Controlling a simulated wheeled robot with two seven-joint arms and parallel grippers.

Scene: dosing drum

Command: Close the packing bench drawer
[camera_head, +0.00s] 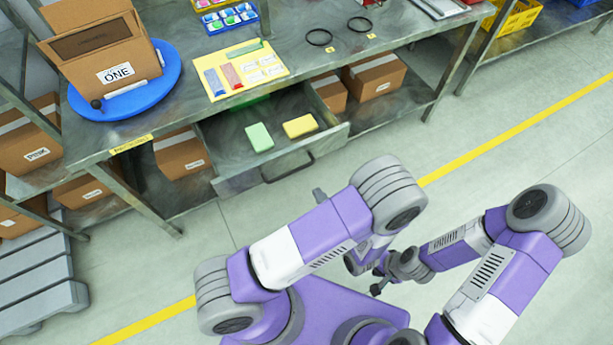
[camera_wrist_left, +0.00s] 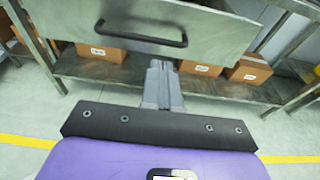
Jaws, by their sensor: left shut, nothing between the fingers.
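The packing bench drawer (camera_head: 228,183) is pulled out below the bench top in the head view. Its dark bar handle (camera_head: 288,170) is on the front panel. A green block (camera_head: 259,137) and a yellow block (camera_head: 299,126) lie inside. The left wrist view shows the drawer front (camera_wrist_left: 215,32) and handle (camera_wrist_left: 140,38) from close by. My left gripper (camera_head: 318,193) is shut and empty, just in front of the drawer and apart from the handle; its fingers (camera_wrist_left: 158,68) point toward the drawer, below the handle. My right gripper (camera_head: 378,289) is low, partly hidden among my arm links, its jaws unclear.
The bench top (camera_head: 300,62) carries a blue turntable (camera_head: 165,90) with a cardboard box (camera_head: 100,50) and a yellow mat (camera_head: 213,93). Cartons (camera_head: 375,75) stand on the shelf below. Bench legs (camera_head: 150,210) flank the drawer. The floor in front is clear.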

